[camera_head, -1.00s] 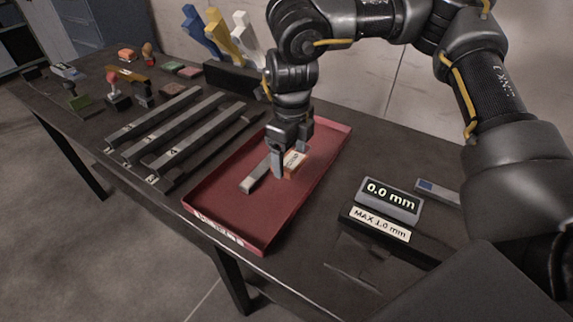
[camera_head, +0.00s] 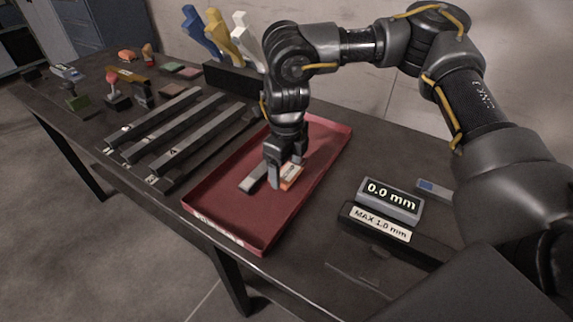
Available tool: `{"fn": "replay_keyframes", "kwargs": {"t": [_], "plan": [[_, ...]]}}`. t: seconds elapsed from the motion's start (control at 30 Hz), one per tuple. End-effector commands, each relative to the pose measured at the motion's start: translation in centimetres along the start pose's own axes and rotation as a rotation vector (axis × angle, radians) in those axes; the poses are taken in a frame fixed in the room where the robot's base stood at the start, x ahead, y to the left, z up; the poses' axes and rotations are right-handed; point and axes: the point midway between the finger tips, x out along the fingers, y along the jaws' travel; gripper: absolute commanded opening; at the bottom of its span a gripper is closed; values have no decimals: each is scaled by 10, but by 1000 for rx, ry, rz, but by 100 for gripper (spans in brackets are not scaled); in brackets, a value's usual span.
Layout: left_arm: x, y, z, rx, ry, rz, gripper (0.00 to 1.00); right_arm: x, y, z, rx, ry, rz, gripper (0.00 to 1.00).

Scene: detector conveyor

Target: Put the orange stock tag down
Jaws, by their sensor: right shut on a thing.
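The orange stock tag (camera_head: 290,176) has a white label and is at the red tray (camera_head: 215,205), toward its middle. My right gripper (camera_head: 282,178) points down into the tray and is shut on the tag. Its fingers hide part of the tag. I cannot tell whether the tag touches the tray floor. A grey bar (camera_head: 252,180) lies in the tray just left of the tag. My left gripper does not show.
Several dark bars (camera_head: 180,140) lie in rows left of the tray. A gauge display (camera_head: 389,200) reading 0.0 mm stands to the right. Stamps and pads (camera_head: 115,95) are at the far left. The tray's front part is clear.

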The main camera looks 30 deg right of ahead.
Motion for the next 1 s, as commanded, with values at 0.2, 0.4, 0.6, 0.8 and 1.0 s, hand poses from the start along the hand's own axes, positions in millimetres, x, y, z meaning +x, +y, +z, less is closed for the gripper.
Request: {"fn": "replay_keyframes", "kwargs": {"t": [0.2, 0.4, 0.6, 0.8, 1.0], "plan": [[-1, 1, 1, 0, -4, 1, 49, 1, 0, 0, 0, 0, 0, 98], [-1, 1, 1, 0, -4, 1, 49, 1, 0, 0, 0, 0, 0, 98], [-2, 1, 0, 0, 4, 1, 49, -11, 0, 1, 0, -4, -2, 98], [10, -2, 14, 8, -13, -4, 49, -51, -1, 1, 0, -5, -4, 98], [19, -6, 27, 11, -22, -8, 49, -92, -1, 1, 2, -3, -3, 98]]}}
